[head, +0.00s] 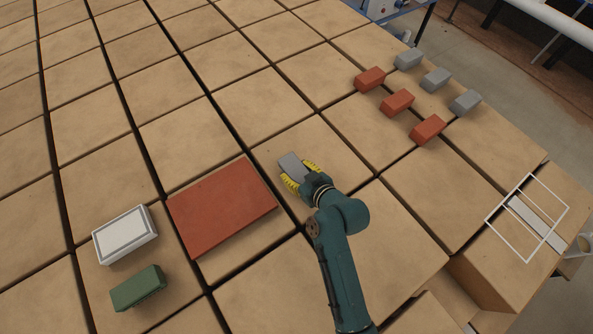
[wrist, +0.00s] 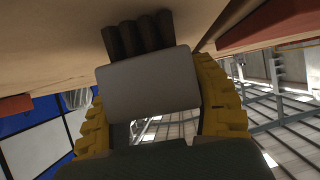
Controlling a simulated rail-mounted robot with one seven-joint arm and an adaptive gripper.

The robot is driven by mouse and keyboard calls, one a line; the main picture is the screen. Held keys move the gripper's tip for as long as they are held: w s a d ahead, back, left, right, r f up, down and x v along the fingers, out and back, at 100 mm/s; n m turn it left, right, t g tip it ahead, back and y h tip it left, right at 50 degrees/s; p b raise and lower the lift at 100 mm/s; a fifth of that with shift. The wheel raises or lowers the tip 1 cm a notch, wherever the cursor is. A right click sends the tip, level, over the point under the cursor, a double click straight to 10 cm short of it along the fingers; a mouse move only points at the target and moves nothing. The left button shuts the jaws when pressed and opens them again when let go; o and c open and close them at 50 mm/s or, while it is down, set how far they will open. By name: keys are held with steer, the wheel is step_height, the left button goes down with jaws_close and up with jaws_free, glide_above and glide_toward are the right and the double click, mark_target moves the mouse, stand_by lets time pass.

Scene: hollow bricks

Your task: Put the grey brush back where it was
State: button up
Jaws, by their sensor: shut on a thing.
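The grey brush (head: 291,165) is between the yellow fingers of my gripper (head: 301,176), right of the red board in the head view. In the wrist view the brush (wrist: 150,85) is a plain grey block with thick dark bristles (wrist: 138,36) at its far side, held between the two yellow fingers (wrist: 156,118). The bristles point towards the brown surface; I cannot tell whether they touch it. A marked place for the brush is not clear in either view.
A flat red board (head: 222,208) lies left of my gripper. A white box (head: 125,235) and a green brush (head: 139,288) lie farther left. Red bricks (head: 397,102) and grey bricks (head: 436,79) stand at the upper right. A white frame (head: 487,219) is at the right edge.

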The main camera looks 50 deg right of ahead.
steer(key=o, duration=1.2)
steer(key=shift+s+r, duration=0.15)
steer(key=shift+r, duration=0.1)
steer(key=p+v, duration=0.2)
steer(key=v, duration=1)
steer(key=w+a+r+n+t, duration=0.1)
steer(key=w+a+r+t, duration=0.15)
steer(key=w+r, duration=0.45)
steer(key=w+a+r+n+t, duration=0.1)
steer(key=w+a+r+t, duration=0.15)
steer(key=r, duration=0.85)
steer(key=a+r+t, duration=0.1)
steer(key=a+r, duration=0.3)
steer(key=r, duration=0.4)
steer(key=a+r+t+y, duration=0.1)
steer(key=a+r+t, duration=0.1)
steer(key=a+r, duration=0.3)
steer(key=s+a+r+t+y, duration=0.1)
steer(key=a+r, duration=0.4)
steer(key=r, duration=0.6)
steer(key=shift+r+t, duration=0.3)
steer(key=shift+t, duration=0.4)
